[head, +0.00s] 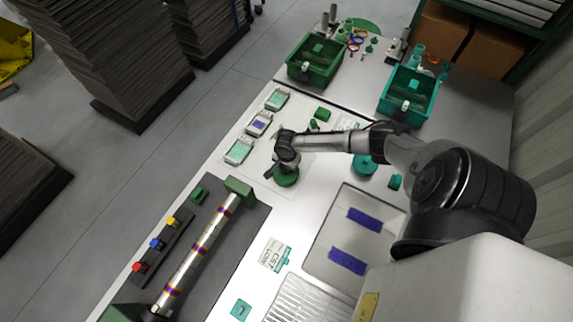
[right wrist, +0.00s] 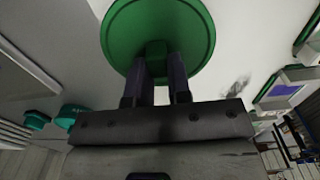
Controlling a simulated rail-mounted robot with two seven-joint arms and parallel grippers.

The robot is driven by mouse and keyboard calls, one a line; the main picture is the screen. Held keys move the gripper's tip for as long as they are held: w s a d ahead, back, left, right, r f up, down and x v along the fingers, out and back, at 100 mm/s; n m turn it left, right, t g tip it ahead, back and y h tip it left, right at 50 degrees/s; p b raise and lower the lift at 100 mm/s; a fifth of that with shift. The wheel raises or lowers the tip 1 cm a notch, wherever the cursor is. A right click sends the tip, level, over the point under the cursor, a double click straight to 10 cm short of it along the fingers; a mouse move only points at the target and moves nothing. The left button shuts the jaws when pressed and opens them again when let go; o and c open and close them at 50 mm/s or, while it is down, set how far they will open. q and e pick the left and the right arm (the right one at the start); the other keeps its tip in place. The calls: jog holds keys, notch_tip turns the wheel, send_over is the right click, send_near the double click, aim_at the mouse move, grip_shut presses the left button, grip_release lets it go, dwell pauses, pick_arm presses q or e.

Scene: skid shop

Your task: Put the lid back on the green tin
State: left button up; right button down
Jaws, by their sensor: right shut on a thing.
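My right gripper (head: 285,168) reaches in from the right over the white mat. It is shut on the small square knob of a round green lid (head: 287,180). In the right wrist view the lid (right wrist: 158,22) is a wide green disc with a raised rim, and both fingers of the gripper (right wrist: 156,65) pinch its knob. The lid is low over the mat's near part; I cannot tell whether it touches anything beneath. I cannot make out the green tin for certain; it may be hidden under the lid. My left gripper is out of view.
Small clear-sided boxes (head: 239,151) line the mat's left edge. A green bin (head: 315,62) and a teal bin (head: 408,96) stand at the back.

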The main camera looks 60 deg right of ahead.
dwell(0.6)
jog(key=shift+r+p, duration=0.1)
jog(key=shift+p, duration=0.25)
dwell(0.4)
dwell(0.6)
jog(key=shift+f+p, duration=0.2)
jog(key=shift+p, duration=0.2)
dwell(0.3)
jog(key=shift+p, duration=0.35)
dwell(0.6)
jog(key=c, duration=0.9)
grip_release()
